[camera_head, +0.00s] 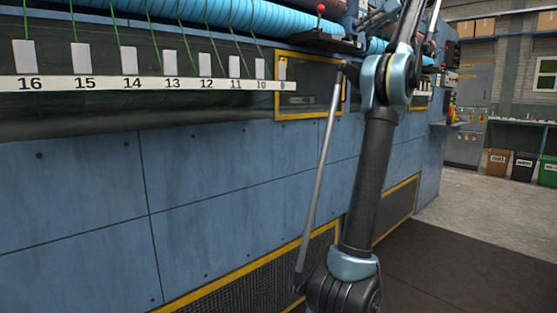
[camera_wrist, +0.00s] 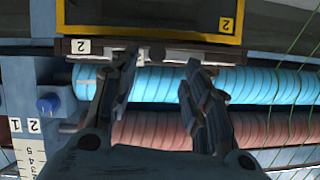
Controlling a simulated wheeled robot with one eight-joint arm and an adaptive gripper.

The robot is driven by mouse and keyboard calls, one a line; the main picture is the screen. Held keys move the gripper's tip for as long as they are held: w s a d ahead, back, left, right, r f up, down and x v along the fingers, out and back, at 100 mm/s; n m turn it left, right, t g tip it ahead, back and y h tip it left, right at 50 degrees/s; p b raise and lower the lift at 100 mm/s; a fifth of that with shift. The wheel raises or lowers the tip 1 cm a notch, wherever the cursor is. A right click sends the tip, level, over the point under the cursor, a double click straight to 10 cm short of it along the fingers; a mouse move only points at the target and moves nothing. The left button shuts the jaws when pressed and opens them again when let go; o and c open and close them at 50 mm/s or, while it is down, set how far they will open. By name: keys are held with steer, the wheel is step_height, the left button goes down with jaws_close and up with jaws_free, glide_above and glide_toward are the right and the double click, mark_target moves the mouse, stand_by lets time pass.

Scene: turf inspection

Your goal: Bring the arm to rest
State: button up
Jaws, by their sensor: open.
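My arm (camera_head: 370,180) rises from the lower right of the head view, close in front of the blue machine (camera_head: 220,185). It bends at a blue-grey joint and runs up to the top edge. My gripper is not clearly seen there. In the wrist view my gripper (camera_wrist: 160,63) is open, with its two dark fingers apart and nothing between them. Behind the fingers are a light-blue wrapped roller (camera_wrist: 255,85) and a reddish-brown roller (camera_wrist: 155,134). I cannot tell whether the fingers touch anything.
A numbered rail (camera_head: 150,82) with white tags on green strands runs along the machine. A red-knobbed lever (camera_head: 320,9) stands at the top. A yellow-framed panel marked 2 (camera_wrist: 150,14) lies beyond the fingers. Open floor (camera_head: 480,210) and labelled bins (camera_head: 497,162) are at the right.

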steer(key=s+a+f+m+g+h, duration=0.15)
steer(key=s+a+f, duration=0.25)
steer(key=a+f, duration=0.45)
steer(key=s+a+f+m+g+h, duration=0.1)
steer(key=s+a+f+g, duration=0.3)
steer(key=f, duration=0.8)
steer(key=s+a+f+m+g+h, duration=0.1)
steer(key=s+a+f, duration=0.4)
steer(key=a+f, duration=0.4)
steer(key=s+a+f+m+h, duration=0.1)
steer(key=s+f, duration=0.7)
steer(key=f, duration=0.7)
steer(key=s+f+g+h, duration=0.1)
steer(key=s+f+h, duration=0.1)
steer(key=s+f, duration=0.7)
steer(key=s+a+f+m+h, duration=0.1)
steer(key=s+f, duration=0.8)
steer(key=f, duration=1.3)
steer(key=shift+s+a+f+m+h, duration=0.25)
steer(key=shift+a+m+h, duration=0.1)
steer(key=shift+h, duration=0.4)
steer(key=shift+w, duration=0.45)
steer(key=shift+o, duration=0.2)
